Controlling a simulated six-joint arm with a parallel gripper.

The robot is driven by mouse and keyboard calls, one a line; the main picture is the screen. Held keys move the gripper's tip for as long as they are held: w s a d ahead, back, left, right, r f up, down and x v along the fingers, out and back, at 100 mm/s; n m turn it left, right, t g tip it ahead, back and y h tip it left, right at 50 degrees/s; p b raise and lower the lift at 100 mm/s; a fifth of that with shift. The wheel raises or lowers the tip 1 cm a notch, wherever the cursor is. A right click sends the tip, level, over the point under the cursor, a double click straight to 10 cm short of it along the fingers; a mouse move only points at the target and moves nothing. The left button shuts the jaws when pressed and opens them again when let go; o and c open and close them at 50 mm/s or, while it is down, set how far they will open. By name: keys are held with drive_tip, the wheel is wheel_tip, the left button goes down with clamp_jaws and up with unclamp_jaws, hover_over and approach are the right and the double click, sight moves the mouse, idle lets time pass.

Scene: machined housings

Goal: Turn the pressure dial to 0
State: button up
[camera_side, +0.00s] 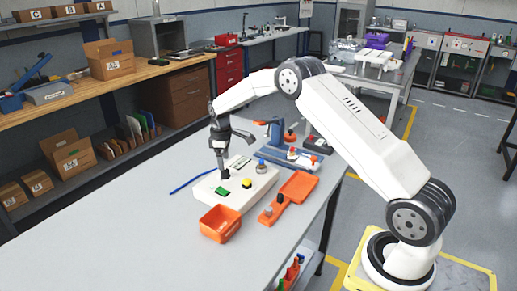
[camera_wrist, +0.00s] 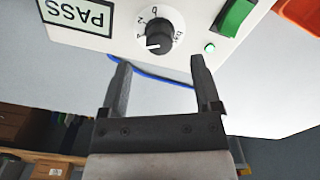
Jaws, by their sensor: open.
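The pressure dial (camera_wrist: 159,33) is a black round knob on a white box (camera_wrist: 115,35). Its white mark points to the lower left of the wrist view. Printed numbers and "bar" surround it, upside down; I cannot read every number. My gripper (camera_wrist: 160,62) is open, its two fingers apart, with nothing between them. The fingertips appear just below the dial in the wrist view, and contact is not visible. In the side view my gripper (camera_side: 224,174) points down over the white box (camera_side: 207,190). The dial cannot be made out there.
The box carries a PASS label (camera_wrist: 77,14), a green switch (camera_wrist: 237,17) and a lit lamp (camera_wrist: 210,47). A yellow button (camera_side: 247,183) is on its right part. Orange trays (camera_side: 220,223) (camera_side: 299,185) stand close by. A blue cable (camera_side: 190,183) lies left. The front left table is clear.

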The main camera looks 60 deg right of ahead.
sight(225, 173)
drive_tip(key=shift+f, duration=2.4)
clamp_jaws()
